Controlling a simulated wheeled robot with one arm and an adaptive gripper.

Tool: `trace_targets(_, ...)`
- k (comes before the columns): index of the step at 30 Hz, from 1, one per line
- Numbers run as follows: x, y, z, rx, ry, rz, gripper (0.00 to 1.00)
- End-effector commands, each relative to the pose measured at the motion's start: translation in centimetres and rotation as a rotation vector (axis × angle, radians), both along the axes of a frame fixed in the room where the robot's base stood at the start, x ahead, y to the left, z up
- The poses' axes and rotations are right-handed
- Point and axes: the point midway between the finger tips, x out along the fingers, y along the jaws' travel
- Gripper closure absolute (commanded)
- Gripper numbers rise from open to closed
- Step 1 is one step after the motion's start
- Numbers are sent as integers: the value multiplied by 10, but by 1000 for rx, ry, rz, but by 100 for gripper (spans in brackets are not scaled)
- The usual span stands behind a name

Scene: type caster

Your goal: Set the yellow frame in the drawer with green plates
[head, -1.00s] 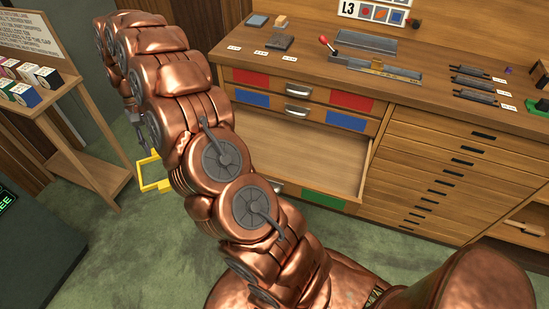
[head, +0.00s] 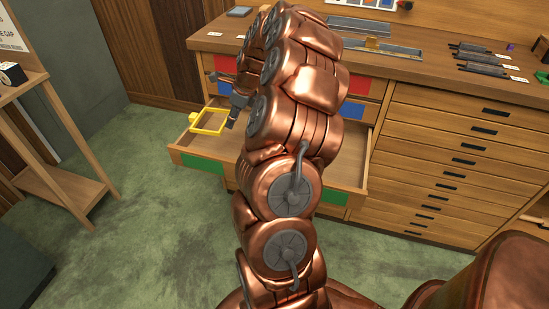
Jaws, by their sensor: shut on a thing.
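The yellow frame (head: 194,128), a small rectangular outline, is at the left part of the open drawer with green plates (head: 184,161). I cannot tell whether it touches the drawer floor or hangs just above it. My gripper (head: 229,121) is shut on the frame at its right side. The drawer is pulled out, with one green plate at the left of its front and another at the right (head: 333,196). My copper arm hides the middle of the drawer and its handle.
Above the open drawer are drawers with red plates (head: 359,87) and blue plates (head: 362,110). The worktop (head: 430,74) holds grey tools and small labels. A wooden stand (head: 60,185) is at the left. Green floor lies clear in front.

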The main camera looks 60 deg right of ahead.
Motion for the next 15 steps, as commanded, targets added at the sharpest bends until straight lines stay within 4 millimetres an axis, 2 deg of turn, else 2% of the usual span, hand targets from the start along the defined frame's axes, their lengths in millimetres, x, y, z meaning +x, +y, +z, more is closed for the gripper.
trace_targets(3, -6, -9, -5, -1, 1, -69, 100)
trace_targets(8, -7, -9, -17, 4, 5, -88, 100)
trace_targets(15, -7, -9, -56, 4, 6, -86, 100)
